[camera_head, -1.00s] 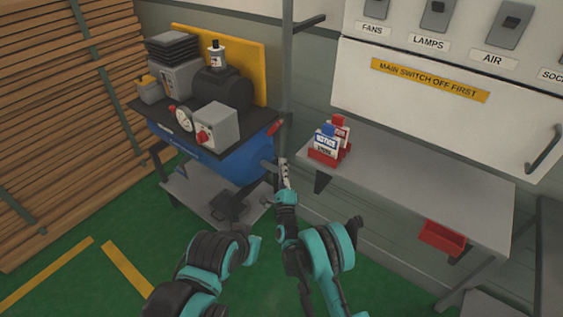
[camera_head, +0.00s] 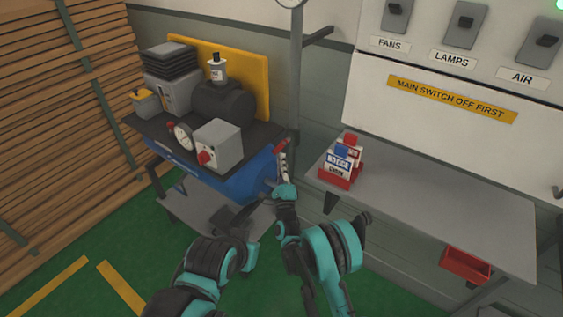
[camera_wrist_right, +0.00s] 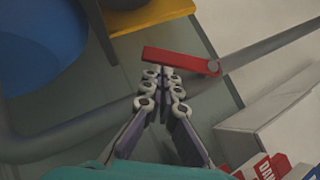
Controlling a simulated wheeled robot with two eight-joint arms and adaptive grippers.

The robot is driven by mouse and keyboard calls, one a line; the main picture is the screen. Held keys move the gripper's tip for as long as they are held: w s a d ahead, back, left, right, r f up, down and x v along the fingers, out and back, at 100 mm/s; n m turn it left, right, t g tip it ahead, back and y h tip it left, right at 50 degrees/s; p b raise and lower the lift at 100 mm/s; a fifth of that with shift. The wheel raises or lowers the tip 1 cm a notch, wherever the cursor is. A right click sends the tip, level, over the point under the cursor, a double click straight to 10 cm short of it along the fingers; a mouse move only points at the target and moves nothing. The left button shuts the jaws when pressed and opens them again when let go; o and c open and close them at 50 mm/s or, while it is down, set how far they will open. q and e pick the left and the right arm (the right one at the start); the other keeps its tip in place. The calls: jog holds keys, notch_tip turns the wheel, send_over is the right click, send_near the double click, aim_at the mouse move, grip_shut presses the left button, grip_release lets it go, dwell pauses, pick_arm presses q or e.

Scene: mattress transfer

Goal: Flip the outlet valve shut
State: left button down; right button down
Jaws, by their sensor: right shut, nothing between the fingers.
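The outlet valve shows as a red lever (camera_wrist_right: 178,61) on a grey pipe in the right wrist view, its round pivot at the lever's right end. In the head view the red lever (camera_head: 281,146) is small, at the right end of the blue tank (camera_head: 240,178). My right gripper (camera_wrist_right: 162,74) is shut and empty, its fingertips just below the lever in the wrist picture. Whether they touch it I cannot tell. In the head view the right gripper (camera_head: 283,156) reaches up beside the tank's right end.
A grey bench (camera_head: 440,205) with a red sign holder (camera_head: 340,172) stands to the right, a red bin (camera_head: 466,264) below its front edge. A grey post (camera_head: 296,80) rises behind the lever. The compressor's top carries a gauge (camera_head: 183,136) and a grey switch box (camera_head: 219,145).

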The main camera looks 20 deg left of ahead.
jog(key=shift+w+a, duration=0.15)
jog(key=shift+a, duration=0.25)
jog(key=shift+w+a+r, duration=0.15)
jog(key=shift+a, duration=0.25)
jog(key=shift+w+a+r, duration=0.1)
jog(key=shift+a, duration=0.25)
pick_arm(q)
jog(key=shift+w+a, duration=0.2)
jog(key=shift+a, duration=0.4)
pick_arm(e)
jog(key=shift+w+a+r, duration=0.35)
jog(key=shift+a+r, duration=0.45)
jog(key=shift+a, duration=0.1)
jog(key=shift+w+a+r, duration=0.35)
jog(key=shift+a+r, duration=0.4)
jog(key=shift+a, duration=0.1)
jog(key=shift+r, duration=0.15)
pick_arm(q)
jog(key=shift+d+r+p, duration=0.1)
jog(key=shift+r+p, duration=0.65)
jog(key=shift+r, duration=0.05)
pick_arm(e)
jog(key=s+a+f, duration=0.2)
jog(key=s+f, duration=0.4)
jog(key=f, duration=0.5)
jog(key=shift+s, duration=0.4)
